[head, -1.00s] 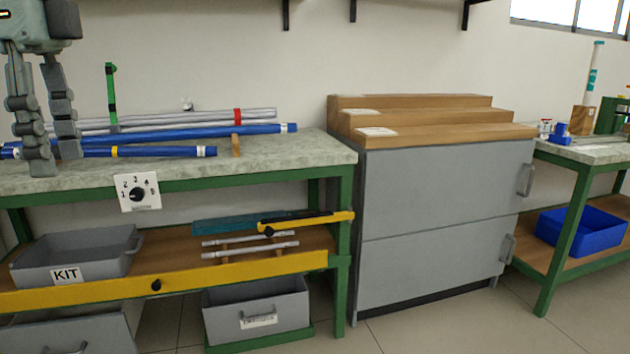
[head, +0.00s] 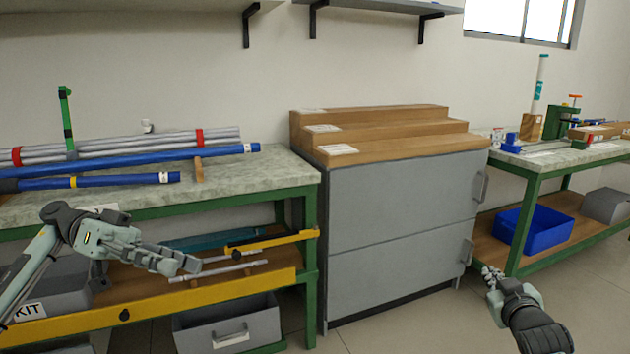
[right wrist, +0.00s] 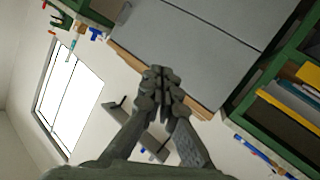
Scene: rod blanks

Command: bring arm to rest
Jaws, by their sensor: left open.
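My left arm comes in from the left. My left gripper (head: 180,264) is open and empty in front of the left bench's lower shelf, its fingers pointing right and slightly down. My right gripper (head: 493,278) shows at the lower right of the head view, in front of the grey cabinet's right side and the right bench. In the right wrist view, the right gripper's fingers (right wrist: 162,90) meet with nothing visible between them.
Blue and grey rods (head: 130,158) lie on the left bench top (head: 292,168). Thin rods lie on its lower shelf, partly behind my left gripper. A grey cabinet (head: 400,215) with wooden steps stands in the middle. A blue bin (head: 540,232) sits on the right bench's shelf.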

